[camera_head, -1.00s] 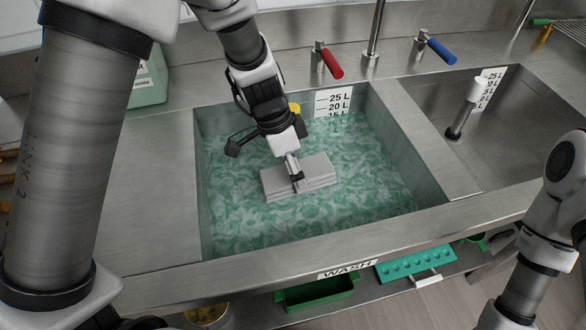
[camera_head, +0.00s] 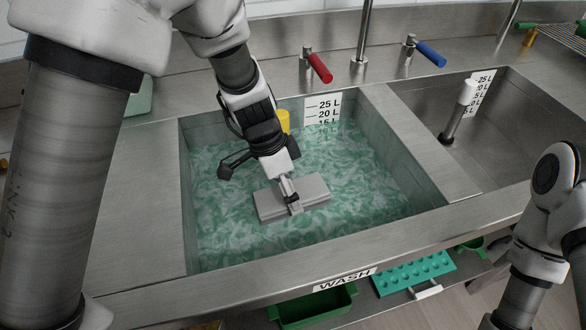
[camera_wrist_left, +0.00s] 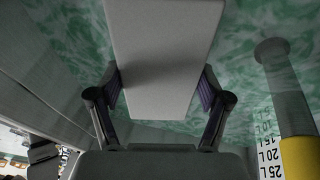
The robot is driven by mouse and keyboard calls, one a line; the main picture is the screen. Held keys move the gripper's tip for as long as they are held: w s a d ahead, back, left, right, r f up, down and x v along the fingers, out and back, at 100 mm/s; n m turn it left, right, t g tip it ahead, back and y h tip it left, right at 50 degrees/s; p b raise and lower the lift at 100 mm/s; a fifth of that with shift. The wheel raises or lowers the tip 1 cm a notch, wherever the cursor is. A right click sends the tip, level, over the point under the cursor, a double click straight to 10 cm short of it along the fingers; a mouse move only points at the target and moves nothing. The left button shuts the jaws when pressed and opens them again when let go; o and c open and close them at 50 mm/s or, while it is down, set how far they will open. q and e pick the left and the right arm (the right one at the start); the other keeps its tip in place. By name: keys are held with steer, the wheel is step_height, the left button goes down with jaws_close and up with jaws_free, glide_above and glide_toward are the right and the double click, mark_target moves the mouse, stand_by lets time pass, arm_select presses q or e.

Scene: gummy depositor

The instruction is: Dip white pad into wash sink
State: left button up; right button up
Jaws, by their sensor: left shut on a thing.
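The white pad (camera_head: 312,190) looks light grey and block-shaped, and sits in the wash sink (camera_head: 186,225) at the surface of the green, foamy water. My left gripper (camera_head: 293,203) is shut on the pad from above. In the left wrist view the pad (camera_wrist_left: 163,60) lies between the two fingers, with green water behind it. How deep its underside sits is hidden. My right arm comes in at the right edge, but its gripper is out of the frame.
A yellow-topped post (camera_head: 283,121) stands in the sink behind my left gripper. A litre scale (camera_head: 322,108) is on the back wall. Red (camera_head: 319,67) and blue (camera_head: 431,54) tap handles flank the faucet. A second basin (camera_head: 500,120) with an upright pipe lies right.

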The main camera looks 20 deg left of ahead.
stand_by(0.5)
arm_select(q)
steer(key=w+d+p+v, duration=0.1)
steer(key=p+v, duration=1)
steer(key=v, duration=0.2)
steer(key=shift+r, duration=0.45)
steer(key=shift+w+d, duration=0.1)
step_height(320, 180, up, 5)
steer(key=p, duration=0.4)
